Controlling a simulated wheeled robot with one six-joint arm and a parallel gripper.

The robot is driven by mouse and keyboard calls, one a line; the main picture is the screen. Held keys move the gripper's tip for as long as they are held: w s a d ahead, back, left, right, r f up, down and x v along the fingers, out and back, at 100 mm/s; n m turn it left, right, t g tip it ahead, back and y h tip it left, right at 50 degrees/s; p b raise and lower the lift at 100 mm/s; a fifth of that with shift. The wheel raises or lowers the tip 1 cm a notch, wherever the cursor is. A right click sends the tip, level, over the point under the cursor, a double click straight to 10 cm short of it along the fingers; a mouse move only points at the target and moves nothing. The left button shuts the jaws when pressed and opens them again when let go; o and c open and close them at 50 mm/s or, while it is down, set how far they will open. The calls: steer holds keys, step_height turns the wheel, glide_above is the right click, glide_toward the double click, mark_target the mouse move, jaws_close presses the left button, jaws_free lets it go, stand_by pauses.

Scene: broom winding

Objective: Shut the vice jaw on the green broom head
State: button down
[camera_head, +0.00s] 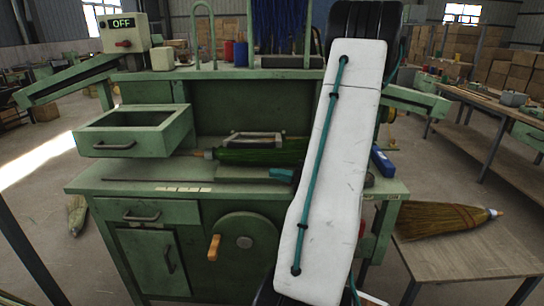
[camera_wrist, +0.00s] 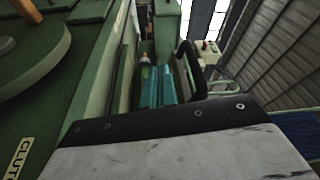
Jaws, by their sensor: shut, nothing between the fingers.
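The green broom head (camera_head: 258,156) lies on its side on the bench, its wooden tip pointing left in the head view. A grey frame with a handle bar, seemingly the vice jaw (camera_head: 256,138), sits just behind and above it; the gap between them cannot be judged. In the wrist view a dark loop handle (camera_wrist: 184,62) stands close beside my gripper (camera_wrist: 160,87), whose teal fingers are together and empty. Whether they touch the handle is unclear.
A blue block (camera_head: 382,161) lies at right. A crank wheel (camera_head: 245,262) is below. Another broom (camera_head: 440,220) lies on a side table.

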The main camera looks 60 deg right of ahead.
steer(key=w+a+r+n+g+y, duration=0.2)
steer(key=a+g+y, duration=0.65)
steer(key=a, duration=0.95)
steer(key=shift+s+a+r+n+g+h, duration=2.05)
steer(key=shift+a+h, duration=0.95)
steer(key=shift+a, duration=1.15)
steer(key=shift+s+a+r+n+g+h, duration=1.5)
steer(key=shift+a+r+n+g+h, duration=0.95)
steer(key=shift+a, duration=1.65)
steer(key=w+d+r+m+y, duration=0.15)
steer(key=w+d, duration=0.25)
steer(key=d, duration=0.5)
steer(key=w+d+r+n+y, duration=0.1)
steer(key=w+d+r, duration=0.25)
steer(key=d, duration=0.65)
steer(key=d+r+n+t+y, duration=0.1)
steer(key=d+r+n+t, duration=0.25)
steer(key=d, duration=0.75)
steer(key=d+r+n+t, duration=0.25)
steer(key=d+n, duration=0.25)
steer(key=d, duration=0.6)
steer(key=shift+t, duration=0.35)
steer(key=x, duration=1)
steer(key=shift+w+a+f, duration=0.1)
steer(key=shift+a+f, duration=0.15)
steer(key=shift+f, duration=0.15)
step_height(320, 180, down, 2)
steer(key=shift+f, duration=0.2)
steer(key=shift+a+f, duration=0.1)
steer(key=shift+f, duration=0.45)
